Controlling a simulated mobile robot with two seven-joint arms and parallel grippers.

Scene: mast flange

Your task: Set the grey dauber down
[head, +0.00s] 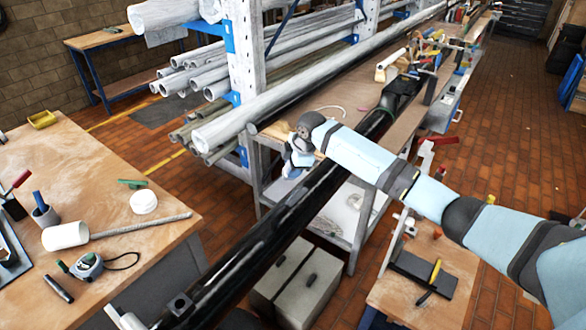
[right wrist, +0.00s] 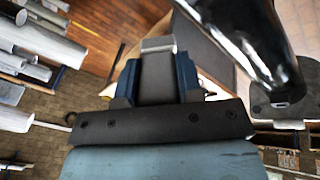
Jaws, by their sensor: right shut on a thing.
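My right gripper (head: 297,163) hangs just beyond the long black mast tube (head: 285,215), above the grey shelf bench. In the right wrist view its two blue fingers (right wrist: 157,78) are shut on a grey block-like thing with a pale bar at its far end, which I take to be the grey dauber (right wrist: 156,74). The fingers hide its sides. In the head view the dauber is too small and covered to make out clearly. The black tube also passes close on the right in the wrist view (right wrist: 250,40). My left gripper is not in view.
A wooden table (head: 165,225) at left carries a white cylinder (head: 65,236) with a rod, a tape measure (head: 88,265) and a white round tub (head: 144,201). Grey pipes (head: 205,75) fill the rack behind. Grey boxes (head: 297,285) stand under the tube.

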